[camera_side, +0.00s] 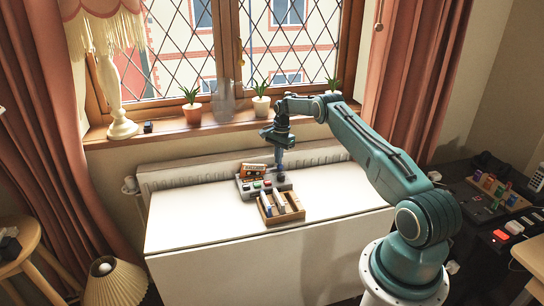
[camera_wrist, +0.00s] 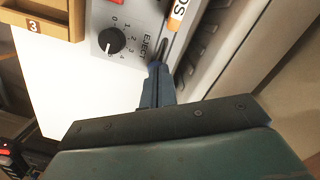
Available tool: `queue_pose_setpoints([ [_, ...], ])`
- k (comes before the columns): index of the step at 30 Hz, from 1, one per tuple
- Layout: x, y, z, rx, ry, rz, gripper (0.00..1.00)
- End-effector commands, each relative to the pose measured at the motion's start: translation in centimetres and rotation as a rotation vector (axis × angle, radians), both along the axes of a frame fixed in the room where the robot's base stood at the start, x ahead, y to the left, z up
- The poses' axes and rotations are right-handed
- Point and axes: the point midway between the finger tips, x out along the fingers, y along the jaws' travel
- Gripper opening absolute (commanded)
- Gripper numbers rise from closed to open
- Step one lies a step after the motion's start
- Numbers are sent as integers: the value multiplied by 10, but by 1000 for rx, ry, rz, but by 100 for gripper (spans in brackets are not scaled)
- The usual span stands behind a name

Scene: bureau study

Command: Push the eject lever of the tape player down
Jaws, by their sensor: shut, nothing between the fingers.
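The grey tape player (camera_side: 247,192) sits on the white table, with an orange cassette (camera_side: 253,170) at its back. In the wrist view its grey panel (camera_wrist: 128,22) shows a black dial (camera_wrist: 111,40) and the word EJECT beside a dark slot (camera_wrist: 161,50). My gripper (camera_side: 280,173) points down at the right end of the player, its fingers shut and empty. In the wrist view the fingertips (camera_wrist: 154,70) are close to the slot's near end, by the EJECT label. The lever itself is not clearly seen; the fingertips may hide it. I cannot tell whether they touch it.
A wooden box (camera_side: 287,218) with several upright items stands in front of the player; its corner (camera_wrist: 37,21) shows in the wrist view. A radiator (camera_side: 190,172) runs behind the table. Potted plants line the windowsill. The table's front (camera_side: 215,222) is clear.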

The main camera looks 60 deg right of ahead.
Motion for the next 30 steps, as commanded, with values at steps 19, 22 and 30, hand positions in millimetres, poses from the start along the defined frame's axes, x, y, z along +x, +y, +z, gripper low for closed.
queue_pose_setpoints([
  [19, 3, 2, 85, -6, -9, 24, 0],
  [22, 7, 9, 97, -13, -17, 52, 0],
  [30, 14, 29, 128, -28, -39, 128, 0],
])
